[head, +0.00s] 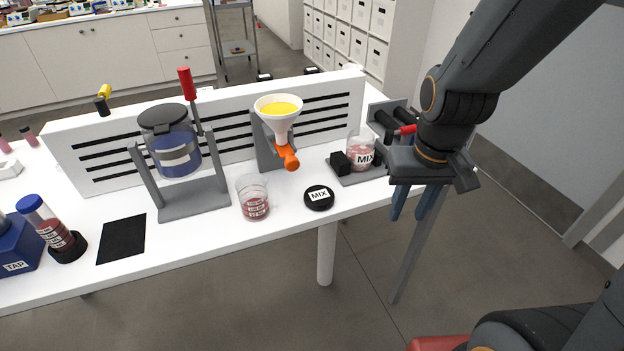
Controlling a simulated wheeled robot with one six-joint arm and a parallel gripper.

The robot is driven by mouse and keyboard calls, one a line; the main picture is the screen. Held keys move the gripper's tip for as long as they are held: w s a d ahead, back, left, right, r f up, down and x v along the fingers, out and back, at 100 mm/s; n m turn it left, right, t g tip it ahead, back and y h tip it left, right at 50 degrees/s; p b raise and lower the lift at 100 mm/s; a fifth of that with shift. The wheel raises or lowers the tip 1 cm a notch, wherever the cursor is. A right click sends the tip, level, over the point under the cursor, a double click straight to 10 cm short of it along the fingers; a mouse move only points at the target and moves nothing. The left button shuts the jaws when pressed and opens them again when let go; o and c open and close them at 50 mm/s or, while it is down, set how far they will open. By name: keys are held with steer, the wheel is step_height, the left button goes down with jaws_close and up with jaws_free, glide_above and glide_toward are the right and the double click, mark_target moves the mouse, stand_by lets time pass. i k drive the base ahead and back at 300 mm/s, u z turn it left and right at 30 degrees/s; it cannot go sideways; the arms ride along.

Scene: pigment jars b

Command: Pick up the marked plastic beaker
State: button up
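A clear plastic beaker (253,197) with printed marks on its side and reddish content stands upright on the white table, near its front edge. A second clear beaker (361,150), labelled MIX and also with reddish content, stands on a grey holder further right. My gripper (411,210) hangs past the table's right end, fingers pointing down. Its two blue fingers are apart with nothing visible between them. It is to the right of both beakers and touches neither.
A black disc marked MIX (319,197) lies right of the nearer beaker. A grey stand with a blue-filled jar (175,147) is to its left. A funnel (280,115) with an orange valve is behind. A black mat (121,239) lies at left.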

mark_target(252, 189)
steer(key=z, duration=1.55)
steer(key=k, duration=1.15)
steer(key=u, duration=2.15)
steer(key=i, duration=0.5)
